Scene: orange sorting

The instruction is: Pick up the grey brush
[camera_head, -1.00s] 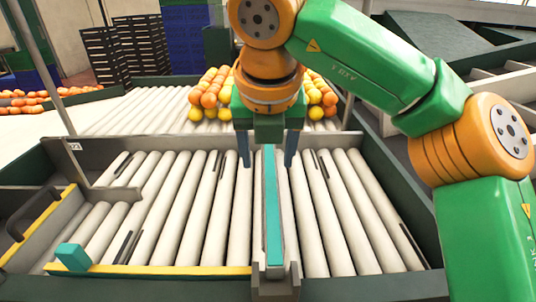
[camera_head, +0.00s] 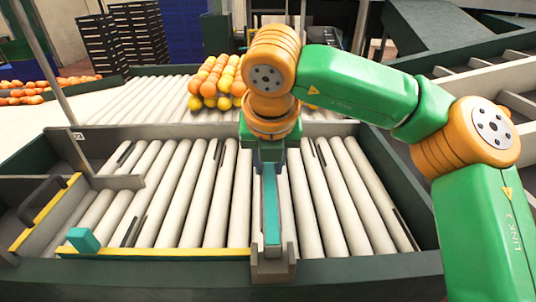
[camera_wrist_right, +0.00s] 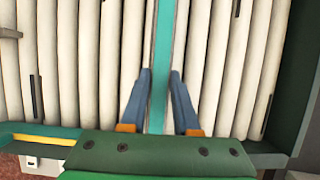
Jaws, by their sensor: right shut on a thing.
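A long narrow bar with grey sides and a teal top, the only thing that fits the grey brush (camera_head: 271,215), lies lengthwise over the middle of the rollers. Its near end sits at a grey bracket (camera_head: 273,262). My right gripper (camera_head: 269,165) is over its far part, pointing down. In the right wrist view the bar (camera_wrist_right: 163,40) runs between the two blue fingers of my right gripper (camera_wrist_right: 160,75), which are shut on its sides. The bar's far end is hidden behind my right wrist in the head view. My left gripper is not in view.
White rollers (camera_head: 190,200) lie on both sides of the bar, inside a dark green frame (camera_head: 390,190). A small teal block (camera_head: 83,240) is at the front left by a yellow edge. Oranges and yellow fruit (camera_head: 215,85) are piled behind. Black crates (camera_head: 135,35) stand at the back left.

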